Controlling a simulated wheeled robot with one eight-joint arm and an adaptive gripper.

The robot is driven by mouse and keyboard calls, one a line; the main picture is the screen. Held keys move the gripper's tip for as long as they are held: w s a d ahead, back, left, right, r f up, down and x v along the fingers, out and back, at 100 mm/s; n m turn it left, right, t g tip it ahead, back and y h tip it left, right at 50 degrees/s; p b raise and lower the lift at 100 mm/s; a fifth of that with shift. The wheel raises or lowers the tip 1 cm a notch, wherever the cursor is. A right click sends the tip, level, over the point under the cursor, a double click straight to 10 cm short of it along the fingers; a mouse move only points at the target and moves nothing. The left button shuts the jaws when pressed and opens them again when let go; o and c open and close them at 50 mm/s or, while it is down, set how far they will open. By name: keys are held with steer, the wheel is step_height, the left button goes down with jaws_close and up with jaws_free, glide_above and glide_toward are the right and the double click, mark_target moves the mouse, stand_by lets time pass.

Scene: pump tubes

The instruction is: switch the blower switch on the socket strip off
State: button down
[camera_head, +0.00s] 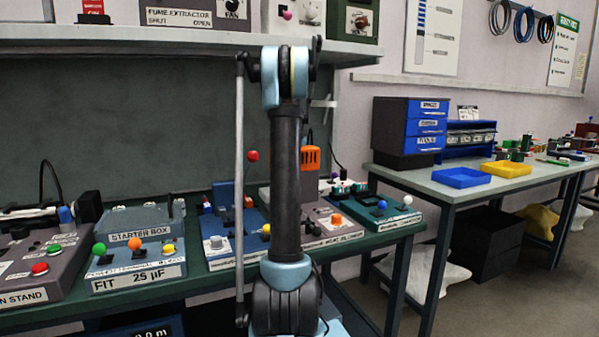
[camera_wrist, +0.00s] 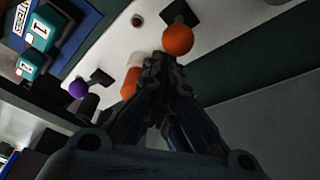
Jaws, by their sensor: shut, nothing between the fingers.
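My gripper (camera_wrist: 165,68) shows in the wrist view with its fingers together and nothing between them. An orange ball knob (camera_wrist: 177,40) stands just beyond the fingertips. An orange and white piece (camera_wrist: 130,82) is partly hidden behind the left finger; I cannot tell whether the gripper touches either. Two teal blocks with white marked faces (camera_wrist: 31,63) lie at the left on a dark unit; they may be switches of the socket strip, but no blower label is readable. In the head view my arm covers the middle of the bench, and the gripper cannot be made out there.
A purple knob (camera_wrist: 78,90) sits left of the gripper. In the head view, the green bench (camera_head: 215,283) carries a starter box (camera_head: 140,237), a blue panel (camera_head: 222,242) and a grey panel (camera_head: 338,231) with upright knobs. A shelf (camera_head: 200,42) overhangs the bench.

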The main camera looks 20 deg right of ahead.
steer(key=shift+r, duration=0.1)
stand_by(0.3)
steer(key=shift+r, duration=0.7)
steer(key=v, duration=1.2)
steer(key=shift+w+f, duration=0.1)
steer(key=shift+f, duration=0.05)
steer(key=x, duration=1.1)
steer(key=shift+f, duration=0.3)
steer(key=shift+d, duration=0.1)
